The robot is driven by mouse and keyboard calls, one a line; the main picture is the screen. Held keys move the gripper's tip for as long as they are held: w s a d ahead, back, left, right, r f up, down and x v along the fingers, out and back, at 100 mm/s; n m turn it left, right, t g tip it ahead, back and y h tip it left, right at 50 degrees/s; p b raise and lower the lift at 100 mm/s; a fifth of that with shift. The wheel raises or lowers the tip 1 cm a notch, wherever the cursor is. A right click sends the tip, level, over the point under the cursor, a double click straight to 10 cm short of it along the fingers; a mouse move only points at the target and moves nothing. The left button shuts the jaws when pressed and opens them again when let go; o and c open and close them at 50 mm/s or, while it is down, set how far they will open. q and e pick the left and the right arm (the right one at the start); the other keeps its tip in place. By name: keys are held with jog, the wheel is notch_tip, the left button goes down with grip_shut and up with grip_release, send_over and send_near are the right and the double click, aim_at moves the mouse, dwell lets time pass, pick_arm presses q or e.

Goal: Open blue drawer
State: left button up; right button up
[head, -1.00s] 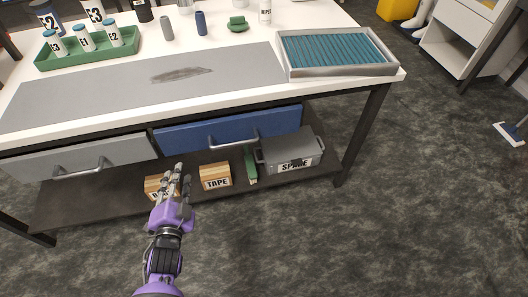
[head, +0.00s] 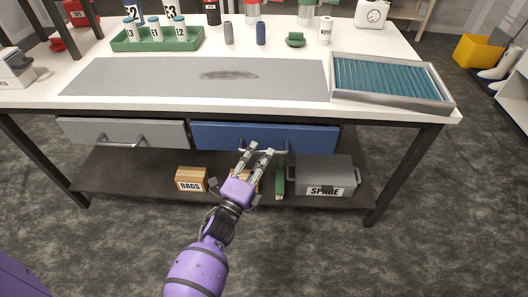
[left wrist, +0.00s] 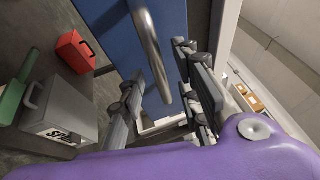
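The blue drawer (head: 312,137) sits under the benchtop, right of a grey drawer, and looks closed. In the left wrist view the blue front (left wrist: 110,40) is close and the curved handle (left wrist: 148,42) runs into the space between the spread fingers (left wrist: 163,98). I cannot tell whether a finger touches the handle. My right gripper is not in view.
The grey drawer (head: 80,131) is on the left. On the lower shelf are a BAGS box (head: 191,179), a green item (head: 280,182) and a grey SPARE box (head: 325,172). A bench leg (head: 403,175) stands at right. The floor in front is clear.

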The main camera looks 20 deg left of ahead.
pick_arm(q)
jog(key=shift+x, duration=1.2)
grip_shut()
